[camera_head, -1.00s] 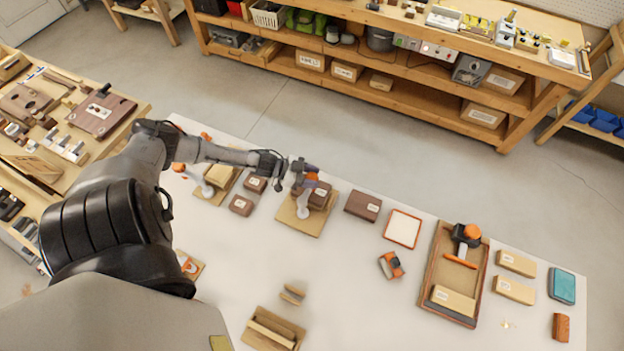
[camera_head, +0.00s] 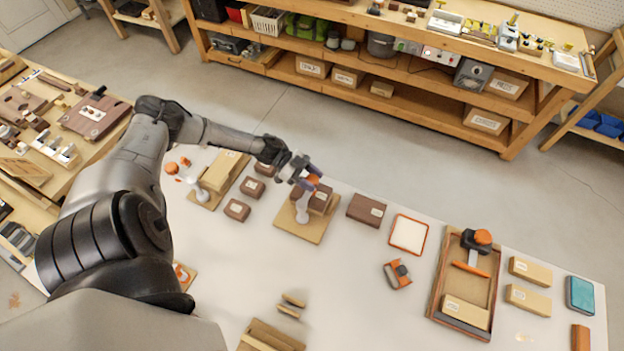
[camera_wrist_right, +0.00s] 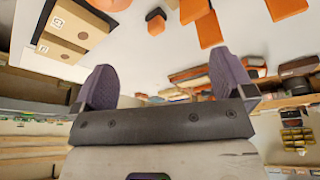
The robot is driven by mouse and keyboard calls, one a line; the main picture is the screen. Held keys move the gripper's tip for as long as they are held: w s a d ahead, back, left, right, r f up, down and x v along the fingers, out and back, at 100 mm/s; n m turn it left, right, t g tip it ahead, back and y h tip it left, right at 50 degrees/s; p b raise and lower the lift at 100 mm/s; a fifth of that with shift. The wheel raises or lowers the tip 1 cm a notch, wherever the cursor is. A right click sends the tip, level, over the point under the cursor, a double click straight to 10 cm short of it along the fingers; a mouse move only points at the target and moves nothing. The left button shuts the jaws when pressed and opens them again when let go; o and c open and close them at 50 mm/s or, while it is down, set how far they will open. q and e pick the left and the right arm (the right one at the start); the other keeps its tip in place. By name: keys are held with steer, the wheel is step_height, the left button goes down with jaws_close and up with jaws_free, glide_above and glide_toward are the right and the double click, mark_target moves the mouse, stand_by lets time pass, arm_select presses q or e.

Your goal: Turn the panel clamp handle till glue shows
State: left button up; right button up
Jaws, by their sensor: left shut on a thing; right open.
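The panel clamp (camera_head: 302,207) has a white body and an orange handle (camera_head: 313,181). It stands on a light wooden board (camera_head: 300,231) near the middle of the head view, against dark brown blocks (camera_head: 321,201). My left gripper (camera_head: 309,177) reaches in from the left and is shut on the orange handle at the top of the clamp. The gripper partly hides the handle. I cannot make out any glue at the joint. My right gripper (camera_wrist_right: 165,85) shows in the right wrist view, open, with nothing between its fingers.
A second clamp board (camera_head: 203,195) with a pale block lies left of it, with small brown blocks (camera_head: 237,210) between. To the right are a brown block (camera_head: 366,209), an orange-edged white pad (camera_head: 408,234) and a wooden tray (camera_head: 437,285). The bench front centre is mostly clear.

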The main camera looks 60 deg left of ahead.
arm_select(q)
steer(key=o, duration=0.9)
steer(key=shift+o, duration=0.2)
steer(key=v, duration=1.3)
steer(key=shift+s+a+r, duration=0.25)
stand_by(0.3)
